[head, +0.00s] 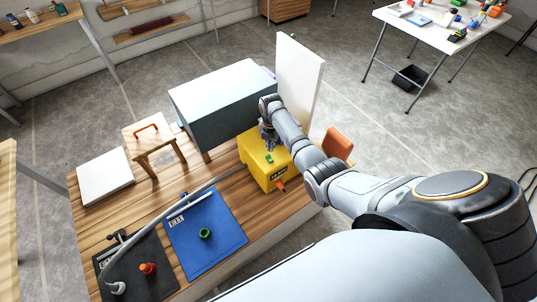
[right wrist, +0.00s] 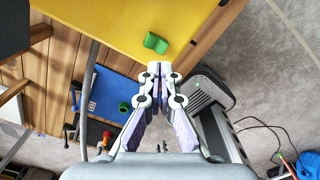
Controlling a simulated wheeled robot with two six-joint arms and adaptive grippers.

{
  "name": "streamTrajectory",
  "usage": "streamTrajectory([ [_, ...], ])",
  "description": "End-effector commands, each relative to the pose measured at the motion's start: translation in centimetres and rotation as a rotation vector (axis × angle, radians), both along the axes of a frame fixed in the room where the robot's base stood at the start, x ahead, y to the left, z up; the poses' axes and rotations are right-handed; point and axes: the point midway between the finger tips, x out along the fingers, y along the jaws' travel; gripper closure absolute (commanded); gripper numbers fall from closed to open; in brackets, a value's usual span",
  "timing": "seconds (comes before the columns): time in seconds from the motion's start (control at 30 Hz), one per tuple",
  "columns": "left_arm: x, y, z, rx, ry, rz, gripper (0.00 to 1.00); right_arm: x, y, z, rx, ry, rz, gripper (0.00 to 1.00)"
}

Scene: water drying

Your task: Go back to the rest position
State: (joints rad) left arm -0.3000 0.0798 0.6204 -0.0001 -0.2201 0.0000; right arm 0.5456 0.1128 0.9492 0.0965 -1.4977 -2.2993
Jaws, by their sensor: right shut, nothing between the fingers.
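My right arm reaches in from the right in the head view. Its gripper (head: 268,144) points down at the yellow box (head: 256,176) on the wooden table. In the right wrist view the fingers (right wrist: 160,70) are together and empty. A small green piece (right wrist: 156,43) lies on the yellow box (right wrist: 110,18), just beyond the fingertips in that picture. The green piece (head: 269,159) also shows in the head view. Whether the fingers touch the box cannot be told. My left gripper is not in view.
A large grey box (head: 225,98) and an upright white panel (head: 300,75) stand close behind the gripper. A blue mat (head: 222,232) with a green ring (head: 205,234), a dark mat (head: 165,265) and a small stool (head: 150,140) occupy the left. An orange chair back (head: 338,143) is near my arm.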

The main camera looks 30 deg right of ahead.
Motion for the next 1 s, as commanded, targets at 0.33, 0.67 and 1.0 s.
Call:
streamTrajectory([
  [0.33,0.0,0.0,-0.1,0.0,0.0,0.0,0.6,0.0,0.0,-0.1,0.0,0.0,0.0,1.0],
  [0.67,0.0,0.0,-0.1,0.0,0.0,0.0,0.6,-5.9,0.3,-1.2,-0.02,-0.083,-0.53,1.0],
  [1.0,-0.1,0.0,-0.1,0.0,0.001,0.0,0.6,-17.4,1.9,3.7,0.103,-0.237,-1.485,1.0],
])
